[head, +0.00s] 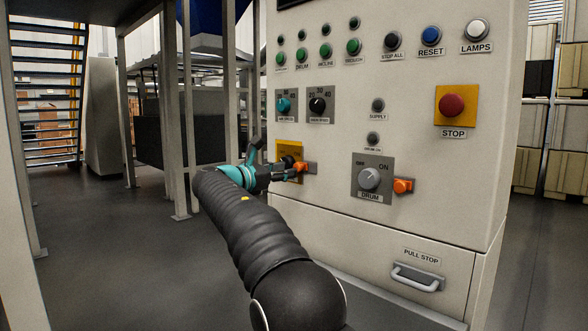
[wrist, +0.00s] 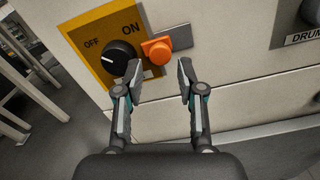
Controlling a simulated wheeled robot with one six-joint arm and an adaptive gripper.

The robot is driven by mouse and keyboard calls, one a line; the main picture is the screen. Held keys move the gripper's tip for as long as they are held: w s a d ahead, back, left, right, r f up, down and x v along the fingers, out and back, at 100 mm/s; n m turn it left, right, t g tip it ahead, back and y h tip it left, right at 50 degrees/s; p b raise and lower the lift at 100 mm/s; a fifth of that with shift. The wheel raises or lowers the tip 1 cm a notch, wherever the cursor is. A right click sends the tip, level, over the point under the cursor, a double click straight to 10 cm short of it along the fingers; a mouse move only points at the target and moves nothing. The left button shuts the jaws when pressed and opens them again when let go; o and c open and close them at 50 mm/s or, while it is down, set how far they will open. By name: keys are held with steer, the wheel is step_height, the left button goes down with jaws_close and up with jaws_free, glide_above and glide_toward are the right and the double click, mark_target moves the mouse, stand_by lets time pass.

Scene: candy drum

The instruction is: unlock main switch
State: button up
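The main switch is a black knob (wrist: 120,56) on a yellow plate (wrist: 92,43) marked OFF and ON. A white mark shows on the knob's left side. An orange lock block (wrist: 157,50) sits on a grey strip just right of the knob. My gripper (wrist: 159,76) is open, its fingertips on either side of the block and a little short of it in the wrist view. The left finger overlaps the knob's lower edge in that view; contact cannot be told. In the head view the gripper (head: 284,170) partly hides the yellow plate (head: 285,149) beside the orange block (head: 300,167).
The drum switch (head: 369,179) with its own orange block (head: 402,186) is to the right on the same cabinet. A red stop button (head: 451,106) and several small buttons are above. A pull-stop handle (head: 416,279) juts out below. Metal posts stand left; open floor lies between.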

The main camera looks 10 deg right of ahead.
mark_target(299, 167)
steer(key=x, duration=0.4)
steer(key=shift+w+d, duration=0.1)
steer(key=shift+d, duration=0.05)
jaws_close()
